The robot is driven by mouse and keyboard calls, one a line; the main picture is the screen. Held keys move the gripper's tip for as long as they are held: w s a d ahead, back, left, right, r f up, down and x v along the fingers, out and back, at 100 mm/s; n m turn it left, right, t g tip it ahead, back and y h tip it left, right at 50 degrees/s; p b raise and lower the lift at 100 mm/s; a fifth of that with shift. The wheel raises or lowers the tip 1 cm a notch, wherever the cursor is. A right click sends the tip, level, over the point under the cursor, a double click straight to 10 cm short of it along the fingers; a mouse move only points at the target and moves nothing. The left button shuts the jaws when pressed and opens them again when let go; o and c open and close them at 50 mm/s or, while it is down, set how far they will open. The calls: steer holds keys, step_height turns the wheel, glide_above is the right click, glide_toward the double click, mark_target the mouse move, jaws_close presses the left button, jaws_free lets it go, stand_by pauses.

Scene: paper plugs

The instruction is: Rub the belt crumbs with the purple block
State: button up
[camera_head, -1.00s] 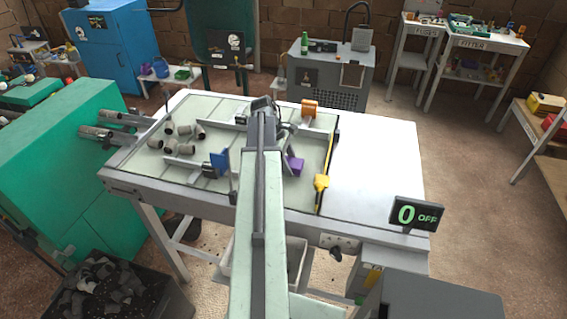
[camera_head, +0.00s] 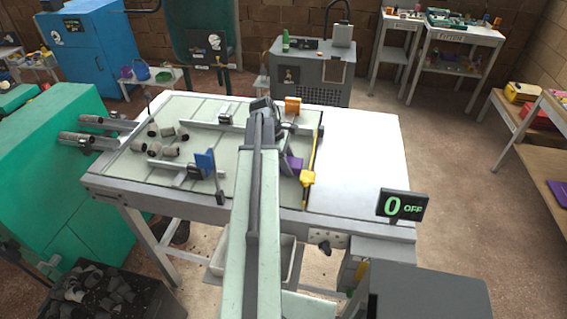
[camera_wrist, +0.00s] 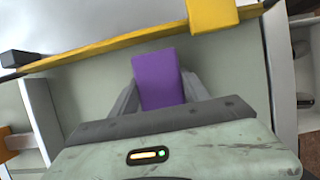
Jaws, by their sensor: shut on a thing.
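The purple block (camera_wrist: 158,78) sits between the two fingers of my gripper (camera_wrist: 160,98) in the wrist view. My gripper is shut on it. In the head view the block (camera_head: 295,165) shows small beside my arm, over the right part of the pale belt (camera_head: 195,103), close to the yellow-and-black bar (camera_head: 313,160). I cannot tell whether the block touches the belt. I cannot make out crumbs on the belt in either view; my arm hides part of it.
Several grey plugs (camera_head: 163,150) lie on the belt's left part. A blue plate (camera_head: 204,161) on a bracket stands left of my arm. Orange (camera_head: 292,105) and yellow (camera_head: 307,178) blocks flank the bar. The white tabletop (camera_head: 360,150) to the right is bare. A sign (camera_head: 402,206) reads 0 OFF.

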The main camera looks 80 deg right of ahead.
steer(key=shift+s, duration=0.95)
steer(key=shift+d, duration=0.1)
step_height(320, 180, up, 6)
steer(key=p, duration=0.6)
steer(key=shift+w, duration=0.1)
steer(key=shift+r+p, duration=1.45)
steer(key=shift+p, duration=0.15)
